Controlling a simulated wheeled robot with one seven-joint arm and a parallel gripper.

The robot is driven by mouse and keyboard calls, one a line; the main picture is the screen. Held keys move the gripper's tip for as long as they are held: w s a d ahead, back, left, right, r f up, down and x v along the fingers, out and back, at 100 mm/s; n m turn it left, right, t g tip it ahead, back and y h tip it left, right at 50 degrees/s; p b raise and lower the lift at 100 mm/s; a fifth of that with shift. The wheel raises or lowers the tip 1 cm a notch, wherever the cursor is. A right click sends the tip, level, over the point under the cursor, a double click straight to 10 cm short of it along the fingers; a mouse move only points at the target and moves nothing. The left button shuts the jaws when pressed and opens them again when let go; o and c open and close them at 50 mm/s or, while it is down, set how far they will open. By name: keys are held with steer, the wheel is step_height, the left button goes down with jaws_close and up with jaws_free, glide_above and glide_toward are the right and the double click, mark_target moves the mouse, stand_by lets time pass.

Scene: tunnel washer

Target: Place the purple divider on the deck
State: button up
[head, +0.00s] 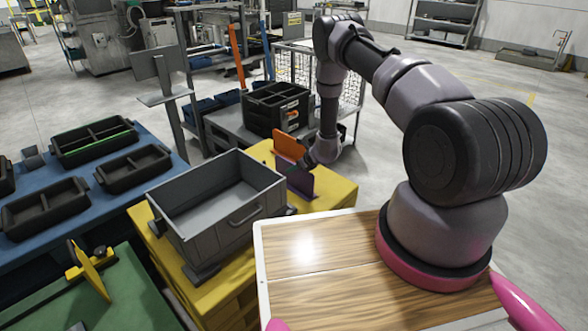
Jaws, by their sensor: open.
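The purple divider (300,182) stands upright on the yellow surface (335,193), to the right of the grey bin (217,207). An orange divider (288,147) stands just behind it. My gripper (309,164) is open, low beside the two dividers at their right. Its fingers are small and dark here, and I cannot tell whether they touch a divider.
The grey bin is open and looks empty. A blue table (118,208) with several black trays is at the left. A black crate (276,108) stands behind the dividers.

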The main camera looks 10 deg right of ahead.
steer(key=v, duration=1.2)
steer(key=a+r+n+y, duration=0.2)
steer(key=a+r+n, duration=0.1)
steer(key=r, duration=0.7)
steer(key=a+r+n+y, duration=0.1)
steer(key=a+r+n, duration=0.2)
steer(key=r, duration=0.7)
steer(key=s+a+r+n+g+y, duration=0.1)
steer(key=s+r+n, duration=0.25)
steer(key=r, duration=0.55)
steer(key=s+a+r+n+g, duration=0.1)
steer(key=s+r+n, duration=0.25)
steer(key=r, duration=0.55)
steer(key=s+d+r+n+h, duration=0.2)
steer(key=s+d+r+n, duration=0.1)
steer(key=s, duration=0.5)
steer(key=s+d+r+n+t+h, duration=0.1)
steer(key=s+d+r+n+h, duration=0.1)
steer(key=s+d+r+n, duration=0.2)
steer(key=s+d+r+n+t+h, duration=0.1)
steer(key=s+d+r+n+h, duration=0.2)
steer(key=s+r, duration=0.5)
steer(key=shift+s+d+r+n, duration=0.25)
steer(key=shift+s+n, duration=0.55)
steer(key=shift+s, duration=2.25)
